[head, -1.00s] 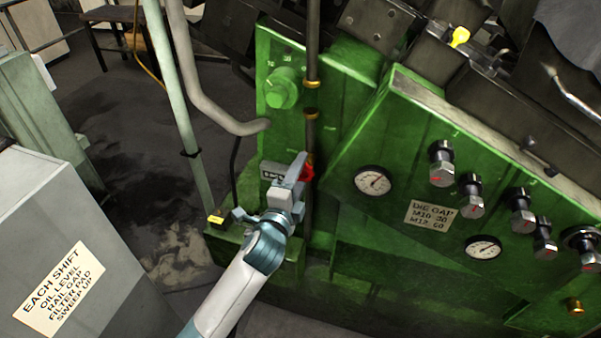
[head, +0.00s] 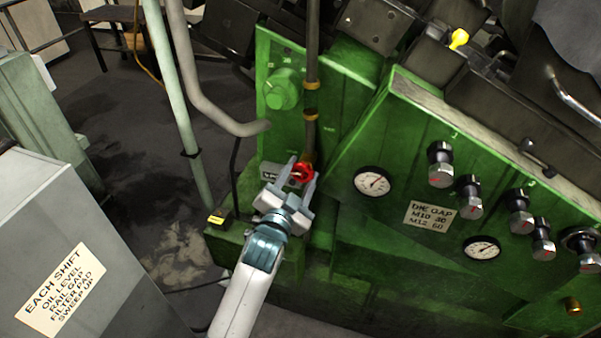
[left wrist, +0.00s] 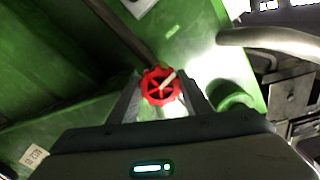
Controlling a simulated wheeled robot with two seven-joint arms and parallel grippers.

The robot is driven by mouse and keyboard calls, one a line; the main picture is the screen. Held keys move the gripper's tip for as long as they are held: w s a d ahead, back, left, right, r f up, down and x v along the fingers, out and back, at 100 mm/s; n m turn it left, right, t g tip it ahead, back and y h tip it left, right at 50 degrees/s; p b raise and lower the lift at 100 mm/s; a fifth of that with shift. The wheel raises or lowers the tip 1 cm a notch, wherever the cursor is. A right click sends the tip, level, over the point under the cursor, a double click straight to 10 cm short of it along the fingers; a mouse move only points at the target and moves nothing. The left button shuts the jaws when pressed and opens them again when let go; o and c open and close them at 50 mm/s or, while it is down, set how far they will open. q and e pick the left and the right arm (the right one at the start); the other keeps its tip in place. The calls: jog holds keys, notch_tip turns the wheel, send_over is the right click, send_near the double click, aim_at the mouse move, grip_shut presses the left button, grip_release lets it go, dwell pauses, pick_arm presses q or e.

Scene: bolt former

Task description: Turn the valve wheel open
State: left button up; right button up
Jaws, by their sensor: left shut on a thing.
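The valve wheel (head: 301,173) is a small red spoked handwheel on a vertical pipe at the front of the green machine. My left gripper (head: 302,174) has its two fingers on either side of the wheel and is shut on it. In the left wrist view the red wheel (left wrist: 160,87) sits between the fingertips (left wrist: 162,88), with a pale pointer mark across it. A label plate behind the wheel is partly hidden by the gripper. My right gripper is not in view.
The green machine (head: 400,150) carries gauges (head: 372,181), several bolt-like knobs and a DIE GAP plate (head: 428,216) to the right. A green round knob (head: 281,94) is above left. A pale pipe (head: 178,100) and grey cabinet (head: 75,250) stand left.

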pick_arm(q)
jog(key=shift+r+n, duration=0.1)
jog(key=shift+n, duration=1.2)
jog(key=o, duration=1.1)
jog(key=shift+c, duration=0.2)
